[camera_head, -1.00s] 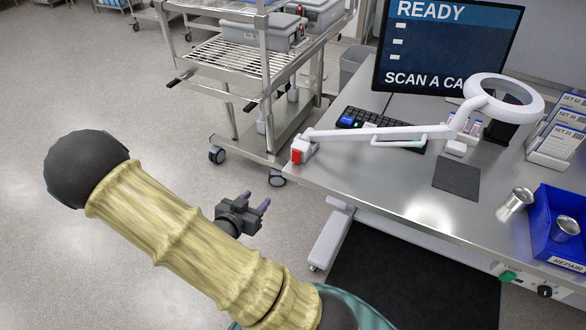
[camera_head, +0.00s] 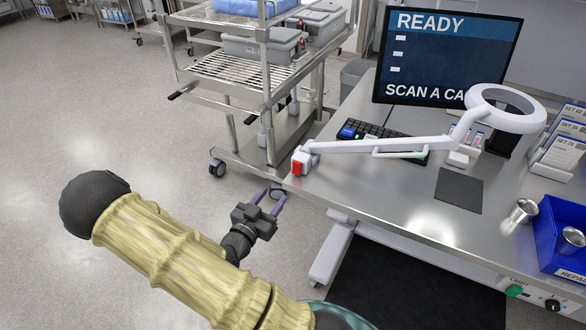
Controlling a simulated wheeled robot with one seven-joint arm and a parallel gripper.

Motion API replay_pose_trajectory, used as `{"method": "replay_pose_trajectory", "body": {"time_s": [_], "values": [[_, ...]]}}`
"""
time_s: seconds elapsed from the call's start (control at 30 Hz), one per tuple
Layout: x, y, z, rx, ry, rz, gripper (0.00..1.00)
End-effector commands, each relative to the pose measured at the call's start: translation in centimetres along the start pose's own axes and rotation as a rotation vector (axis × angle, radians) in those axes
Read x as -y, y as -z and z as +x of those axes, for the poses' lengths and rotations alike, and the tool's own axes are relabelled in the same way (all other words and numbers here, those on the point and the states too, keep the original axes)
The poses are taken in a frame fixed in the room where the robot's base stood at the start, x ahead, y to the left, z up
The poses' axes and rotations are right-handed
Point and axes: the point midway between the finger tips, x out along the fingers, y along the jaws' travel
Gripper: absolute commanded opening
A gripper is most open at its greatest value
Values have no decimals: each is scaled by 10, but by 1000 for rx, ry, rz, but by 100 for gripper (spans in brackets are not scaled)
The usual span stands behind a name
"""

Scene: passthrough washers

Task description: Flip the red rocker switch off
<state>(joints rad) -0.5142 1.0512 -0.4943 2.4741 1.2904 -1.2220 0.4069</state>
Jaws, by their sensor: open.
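The red rocker switch (camera_head: 297,168) is on the white clamp base of the magnifier lamp (camera_head: 400,145), at the left corner of the steel table (camera_head: 390,197). It faces outward past the table edge. Whether it is on or off cannot be told at this size. My gripper (camera_head: 268,196) is open and empty, its two purple-grey fingers pointing up and away. It is a little below and left of the switch in the picture, off the table's left edge and apart from the switch.
A steel wire cart (camera_head: 235,76) with grey bins stands behind my gripper, close to the table. A monitor (camera_head: 448,50), keyboard (camera_head: 372,131), dark mat (camera_head: 459,190) and blue bin (camera_head: 548,240) are on the table. Open floor lies to the left.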

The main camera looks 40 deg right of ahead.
Motion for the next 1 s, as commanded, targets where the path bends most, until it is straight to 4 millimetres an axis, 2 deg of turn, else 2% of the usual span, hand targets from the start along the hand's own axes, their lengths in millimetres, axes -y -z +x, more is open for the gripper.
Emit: {"method": "replay_pose_trajectory", "body": {"time_s": [0.1, 0.6, 0.8, 1.0], "values": [[-1, 2, 22, -1, -4, -1, 45], [0, 2, 109, 0, 1, 0, 45], [0, 1, 129, 0, 2, -1, 45], [1, 0, 132, 0, 3, 0, 45]]}}
